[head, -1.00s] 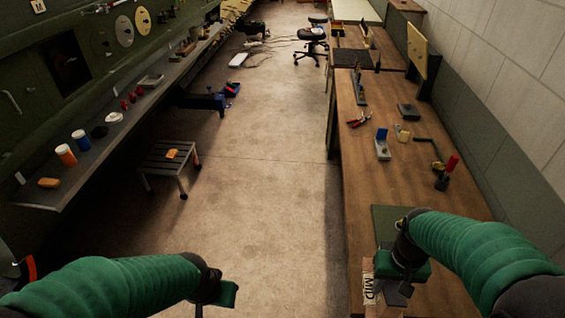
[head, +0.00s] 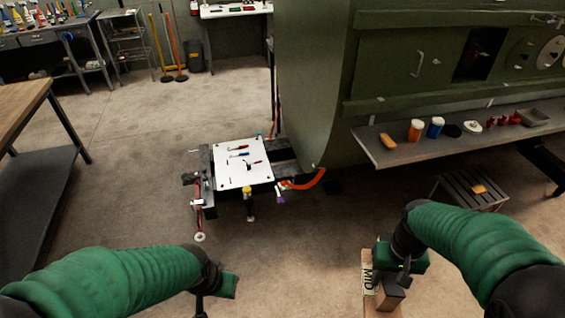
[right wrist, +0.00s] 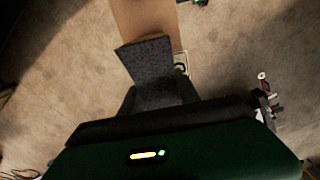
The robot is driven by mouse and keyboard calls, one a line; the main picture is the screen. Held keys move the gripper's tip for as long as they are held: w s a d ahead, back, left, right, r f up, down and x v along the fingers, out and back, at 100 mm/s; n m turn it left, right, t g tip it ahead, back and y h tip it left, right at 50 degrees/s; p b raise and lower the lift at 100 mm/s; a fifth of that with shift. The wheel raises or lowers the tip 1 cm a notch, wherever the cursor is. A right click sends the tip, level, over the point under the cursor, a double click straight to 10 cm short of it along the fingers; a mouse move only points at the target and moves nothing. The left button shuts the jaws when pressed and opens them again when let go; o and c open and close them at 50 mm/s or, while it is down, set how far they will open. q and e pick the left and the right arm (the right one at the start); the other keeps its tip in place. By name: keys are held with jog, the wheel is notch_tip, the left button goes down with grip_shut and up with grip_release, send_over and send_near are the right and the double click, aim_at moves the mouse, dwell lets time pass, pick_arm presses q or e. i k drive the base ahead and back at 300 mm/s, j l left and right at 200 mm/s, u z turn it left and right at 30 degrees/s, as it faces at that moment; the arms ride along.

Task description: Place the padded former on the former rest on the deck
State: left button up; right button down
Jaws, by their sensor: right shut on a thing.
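My right gripper (head: 398,278) is shut on a pale wooden piece marked "MID", which I take to be the padded former (head: 368,283). It is held in the air over the floor, low at the right of the head view, and its lower end is cut off by the frame. I cannot make out the former rest.
The green fuselage (head: 335,80) fills the upper right. Its grey shelf (head: 440,148) holds cups and small parts, with a low stool (head: 470,190) below. A low stand with a white board (head: 241,172) and tools is ahead. A workbench (head: 22,105) is far left. Floor between is clear.

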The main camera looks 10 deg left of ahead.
aim_at(237, 171)
jog(key=i+u, duration=0.95)
jog(key=i+l+u, duration=0.25)
jog(key=u, duration=0.25)
jog(key=i+l+u, duration=0.45)
jog(key=i+l, duration=0.25)
jog(key=l, duration=0.15)
jog(key=i+l, duration=0.3)
jog(key=l, duration=0.15)
jog(key=i+l, duration=0.25)
jog(key=l, duration=0.15)
jog(key=i+l+u, duration=0.1)
jog(key=i+l, duration=0.2)
jog(key=l, duration=0.1)
